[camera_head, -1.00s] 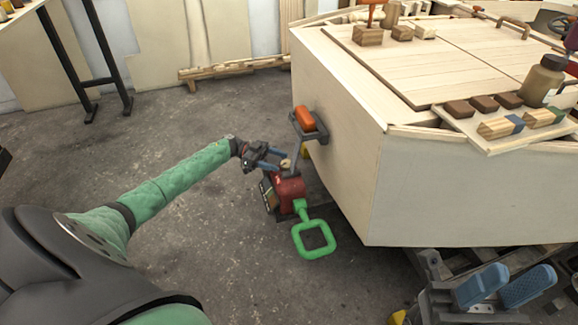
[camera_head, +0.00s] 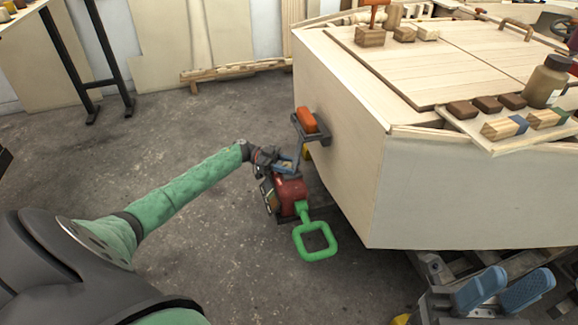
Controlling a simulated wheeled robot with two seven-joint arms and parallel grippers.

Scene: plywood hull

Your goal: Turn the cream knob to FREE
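A small dark red unit (camera_head: 289,193) with a green square loop handle (camera_head: 314,241) hangs low beside the plywood hull. My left gripper (camera_head: 286,164) is at the top of this unit, its blue-padded fingers close against it. The cream knob is hidden or too small to make out there, so I cannot tell whether the fingers hold it. The knob's marking cannot be read. My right gripper (camera_head: 503,289) is at the lower right with its two blue pads apart and nothing between them.
The plywood hull (camera_head: 340,120) fills the right side, with an orange-topped bracket (camera_head: 307,122) on its side just above my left gripper. A brown bottle (camera_head: 546,82) and several blocks stand on top. The floor (camera_head: 215,240) to the left is clear.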

